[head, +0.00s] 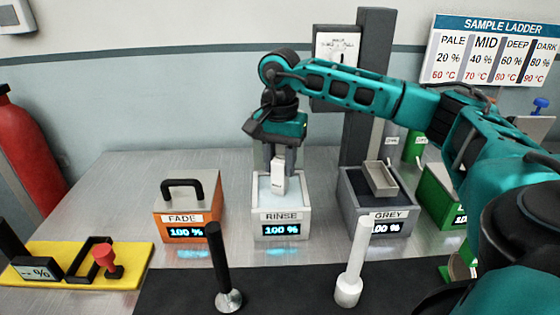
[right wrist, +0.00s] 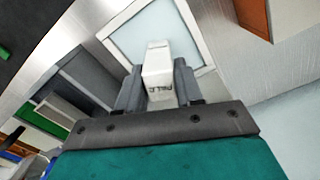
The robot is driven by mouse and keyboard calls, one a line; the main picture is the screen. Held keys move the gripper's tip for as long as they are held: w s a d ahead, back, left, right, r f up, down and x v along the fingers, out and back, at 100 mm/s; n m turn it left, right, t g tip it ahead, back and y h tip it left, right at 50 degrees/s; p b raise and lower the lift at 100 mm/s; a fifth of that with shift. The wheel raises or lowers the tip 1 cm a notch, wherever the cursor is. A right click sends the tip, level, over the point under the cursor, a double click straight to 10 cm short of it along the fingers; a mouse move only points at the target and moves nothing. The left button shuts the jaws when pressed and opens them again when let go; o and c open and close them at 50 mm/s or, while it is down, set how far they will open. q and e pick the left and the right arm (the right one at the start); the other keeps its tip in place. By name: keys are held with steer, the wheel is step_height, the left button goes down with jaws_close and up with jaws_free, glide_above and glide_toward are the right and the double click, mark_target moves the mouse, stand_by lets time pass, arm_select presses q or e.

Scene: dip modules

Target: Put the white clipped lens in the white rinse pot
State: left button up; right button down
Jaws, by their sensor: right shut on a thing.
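The white clip (head: 278,177) is held upright in my right gripper (head: 279,160), which is shut on it. It hangs over the white rinse pot (head: 299,218), labelled RINSE, with its lower end at or just above the pale liquid. I cannot tell whether it touches the liquid. In the right wrist view the clip (right wrist: 158,72) sits between the two fingers (right wrist: 158,90), with the open pot (right wrist: 196,30) beyond it. The lens itself cannot be made out. My left gripper is not in view.
An orange FADE pot (head: 175,225) with a black handle stands left. A grey GREY pot (head: 360,215) with a tilted lid (head: 380,178) stands right, near a green pot (head: 436,195). A yellow tray (head: 110,278) lies front left. Black (head: 217,260) and white (head: 354,262) upright rods stand in front.

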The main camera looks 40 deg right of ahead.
steer(key=shift+f, duration=0.1)
steer(key=c, duration=0.7)
jaws_free()
steer(key=shift+c, duration=0.2)
step_height(320, 180, up, 12)
steer(key=p, duration=0.1)
steer(key=shift+r, duration=0.2)
steer(key=shift+f, duration=0.1)
